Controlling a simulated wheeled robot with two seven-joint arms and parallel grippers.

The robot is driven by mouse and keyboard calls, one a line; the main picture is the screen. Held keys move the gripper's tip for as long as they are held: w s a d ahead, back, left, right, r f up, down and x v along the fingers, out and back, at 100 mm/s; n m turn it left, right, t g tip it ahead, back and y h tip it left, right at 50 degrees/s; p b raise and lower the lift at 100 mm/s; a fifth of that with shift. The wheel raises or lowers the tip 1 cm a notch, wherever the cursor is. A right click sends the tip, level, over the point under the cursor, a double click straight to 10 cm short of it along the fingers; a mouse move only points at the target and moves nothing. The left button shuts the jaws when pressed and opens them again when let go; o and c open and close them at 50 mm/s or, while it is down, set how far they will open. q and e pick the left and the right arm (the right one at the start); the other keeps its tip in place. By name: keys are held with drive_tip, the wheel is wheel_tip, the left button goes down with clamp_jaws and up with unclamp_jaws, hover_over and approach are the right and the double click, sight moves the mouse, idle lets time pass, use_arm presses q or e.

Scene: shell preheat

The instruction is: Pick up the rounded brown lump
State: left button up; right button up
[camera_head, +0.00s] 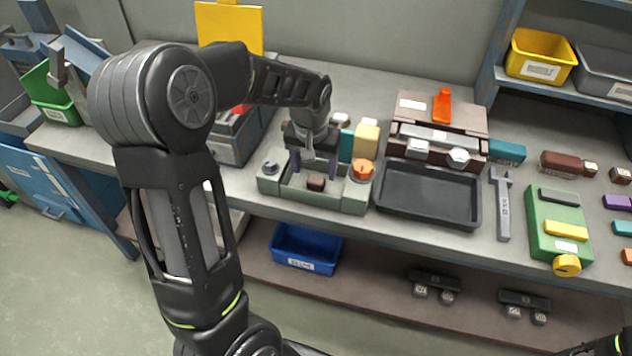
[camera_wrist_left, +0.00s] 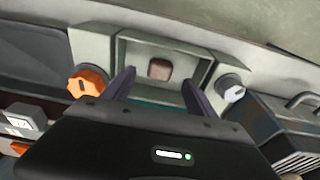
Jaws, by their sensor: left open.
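The rounded brown lump (camera_head: 316,183) sits inside the grey-green open box (camera_head: 347,201), in the trough between its two end blocks. It also shows in the left wrist view (camera_wrist_left: 159,69), against the trough wall. My left gripper (camera_head: 316,172) is open and empty, pointing down over the box. In the left wrist view its two fingers (camera_wrist_left: 157,88) stand apart on either side, with the lump between and beyond them. Part of my right arm shows at the lower right corner of the head view; its gripper is not seen.
An orange knob (camera_head: 362,169) and a pale knob (camera_wrist_left: 231,88) stand on the box ends. A dark tray (camera_head: 428,213) lies to the right, then a wrench (camera_head: 502,205) and a green device (camera_head: 556,222). A blue bin (camera_head: 304,249) is on the lower shelf.

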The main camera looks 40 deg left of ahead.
sight(316, 179)
use_arm(q)
drive_tip(key=f, duration=0.2)
drive_tip(key=w+f+p, duration=0.1)
drive_tip(key=f, duration=0.2)
drive_tip(key=shift+a, duration=0.2)
idle(0.3)
clamp_jaws()
idle(0.6)
drive_tip(key=shift+r, duration=0.15)
wheel_tip(316, 179, up, 10)
drive_tip(key=b, duration=0.1)
idle(0.7)
